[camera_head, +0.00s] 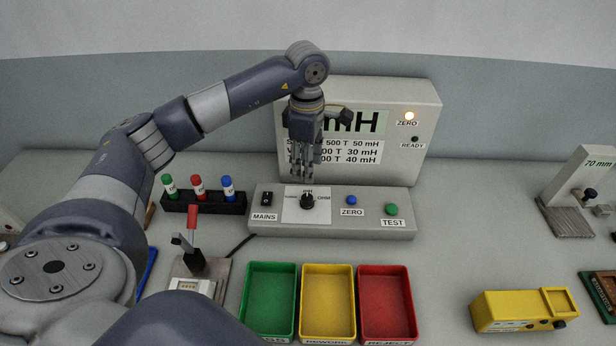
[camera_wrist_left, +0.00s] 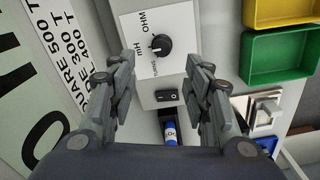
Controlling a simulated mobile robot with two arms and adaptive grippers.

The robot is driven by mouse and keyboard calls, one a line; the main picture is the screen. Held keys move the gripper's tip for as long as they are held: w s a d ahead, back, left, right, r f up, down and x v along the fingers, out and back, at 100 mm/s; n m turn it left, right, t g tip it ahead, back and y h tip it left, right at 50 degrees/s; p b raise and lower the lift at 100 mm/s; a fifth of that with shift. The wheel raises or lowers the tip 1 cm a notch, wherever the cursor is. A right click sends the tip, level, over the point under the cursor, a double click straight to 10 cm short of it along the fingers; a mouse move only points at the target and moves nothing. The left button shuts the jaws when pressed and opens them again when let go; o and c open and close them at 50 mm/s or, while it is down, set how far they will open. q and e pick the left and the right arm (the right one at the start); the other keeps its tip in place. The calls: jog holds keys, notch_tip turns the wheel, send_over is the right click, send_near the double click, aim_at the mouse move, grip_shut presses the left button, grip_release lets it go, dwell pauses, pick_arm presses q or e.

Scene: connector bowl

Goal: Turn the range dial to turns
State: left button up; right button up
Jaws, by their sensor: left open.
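The range dial (camera_head: 307,201) is a black round knob on a white plate on the grey control panel (camera_head: 380,228). The plate has a label at left that is hard to read, mH at the top and OHM at right. The dial's pointer appears to face mH. In the left wrist view the dial (camera_wrist_left: 161,44) shows beyond and between the fingers, with TURNS lettering at the lower side of the plate. My left gripper (camera_head: 304,178) points down just above the dial. Its fingers (camera_wrist_left: 167,66) are apart, with nothing between them. My right gripper is not in view.
The black MAINS switch (camera_head: 267,199) sits left of the dial; the blue ZERO button (camera_head: 351,200) and green TEST button (camera_head: 392,210) sit right. The display box (camera_head: 428,130) stands behind. A rack (camera_head: 203,206) with coloured cylinders stands left. Green, yellow and red trays (camera_head: 270,338) lie in front.

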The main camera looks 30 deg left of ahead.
aim_at(307, 197)
pick_arm(q)
jog(key=f, duration=0.1)
jog(key=f+p, duration=0.1)
jog(key=f, duration=0.1)
jog(key=shift+s+d+f, duration=0.15)
jog(key=shift+s+f, duration=0.1)
jog(key=shift+s, duration=0.05)
notch_tip(307, 197, down, 3)
jog(key=shift+f+p, duration=0.1)
jog(key=shift+p, duration=0.5)
notch_tip(307, 197, down, 3)
jog(key=shift+w+f+p, duration=0.1)
jog(key=shift+w+p, duration=0.05)
jog(key=shift+p, duration=0.2)
jog(key=shift+f, duration=0.25)
jog(key=shift+c, duration=1.3)
jog(key=c, duration=0.8)
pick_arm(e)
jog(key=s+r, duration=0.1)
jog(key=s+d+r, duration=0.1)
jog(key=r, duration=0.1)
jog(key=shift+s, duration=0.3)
